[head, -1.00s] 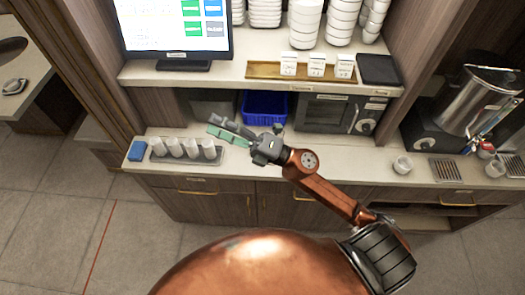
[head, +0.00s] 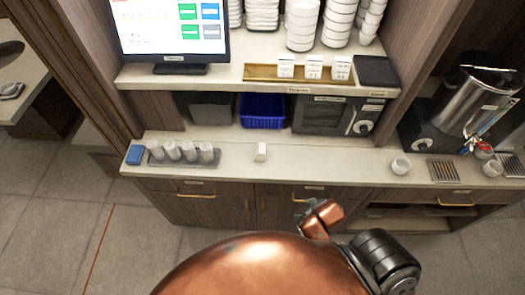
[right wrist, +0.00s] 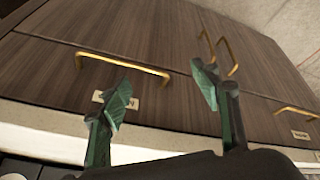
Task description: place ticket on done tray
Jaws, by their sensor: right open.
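Three similar white tickets (head: 314,68) stand in a row on a gold-brown tray (head: 256,73) on the upper shelf. A flat black tray (head: 376,70) lies right of it and looks empty. The small labels on the shelf edge are too small to read; I cannot tell which tray is the done tray. My right gripper (right wrist: 165,84) is open and empty in the right wrist view, its green-padded fingers apart before the cabinet fronts. My left gripper is in neither view.
A blue sponge-like block (head: 135,154) and a tray of white cups (head: 189,151) are at the counter's left. A blue bin (head: 262,110) and a microwave (head: 325,115) stand under the shelf. A metal urn (head: 474,100) and cups are at right.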

